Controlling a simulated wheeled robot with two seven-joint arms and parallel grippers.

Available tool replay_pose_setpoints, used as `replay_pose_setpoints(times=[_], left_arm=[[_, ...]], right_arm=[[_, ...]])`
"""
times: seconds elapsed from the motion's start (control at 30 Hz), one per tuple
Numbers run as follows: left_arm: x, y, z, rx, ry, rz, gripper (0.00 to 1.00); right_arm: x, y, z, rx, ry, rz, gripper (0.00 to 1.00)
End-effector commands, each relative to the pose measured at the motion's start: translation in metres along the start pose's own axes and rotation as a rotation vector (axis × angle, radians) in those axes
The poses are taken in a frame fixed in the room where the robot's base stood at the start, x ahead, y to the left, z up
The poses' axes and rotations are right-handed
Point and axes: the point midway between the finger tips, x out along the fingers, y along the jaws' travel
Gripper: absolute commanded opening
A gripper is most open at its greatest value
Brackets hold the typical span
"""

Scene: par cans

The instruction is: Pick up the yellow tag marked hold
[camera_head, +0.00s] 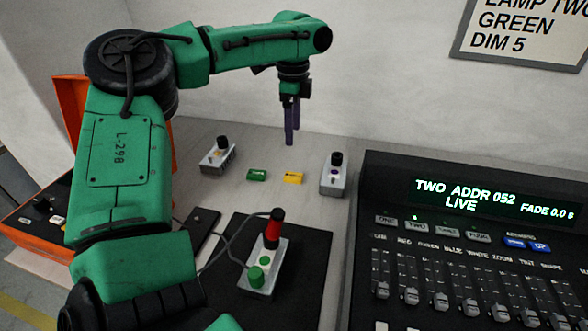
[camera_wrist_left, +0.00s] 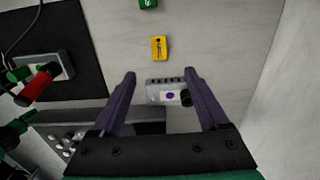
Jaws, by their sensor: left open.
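The yellow tag (camera_head: 293,178) lies flat on the grey table, between a green tag (camera_head: 257,175) and a small grey box. In the left wrist view the yellow tag (camera_wrist_left: 159,48) lies beyond my fingertips, with dark marks too small to read. My left gripper (camera_head: 291,141) points down above the table, behind the tags in the head view. It also shows in the left wrist view (camera_wrist_left: 160,78), open and empty, its purple fingers apart with the grey box (camera_wrist_left: 166,93) showing between them. My right gripper is in neither view.
Grey boxes with black knobs stand left (camera_head: 218,155) and right (camera_head: 334,176) of the tags. A box with a red-topped stick (camera_head: 267,263) stands on a black mat (camera_head: 306,267). A lighting console (camera_head: 470,240) fills the right. A wall stands behind.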

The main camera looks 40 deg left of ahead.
Motion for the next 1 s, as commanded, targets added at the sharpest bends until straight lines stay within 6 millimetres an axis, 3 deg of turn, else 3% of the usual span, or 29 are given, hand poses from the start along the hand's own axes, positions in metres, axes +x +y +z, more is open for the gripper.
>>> replay_pose_setpoints(times=[0.3,0.47,0.63,0.73,0.93,1.0], left_arm=[[0.076,0.001,0.001,0.0,-0.003,0.005,0.78],[0.096,0.001,0.001,0.0,-0.002,0.004,0.78],[0.129,0.003,0.003,0.0,-0.003,0.005,0.78],[0.139,0.002,0.002,0.0,-0.002,0.003,0.78],[0.14,0.002,0.002,0.0,0.0,0.001,0.78],[0.14,0.002,0.002,0.0,0.0,0.001,0.51]], right_arm=[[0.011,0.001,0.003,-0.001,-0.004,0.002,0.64],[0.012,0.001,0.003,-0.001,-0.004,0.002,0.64],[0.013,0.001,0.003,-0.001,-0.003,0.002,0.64],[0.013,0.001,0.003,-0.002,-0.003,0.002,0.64],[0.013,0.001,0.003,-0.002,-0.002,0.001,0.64],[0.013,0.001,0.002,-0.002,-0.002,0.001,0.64]])
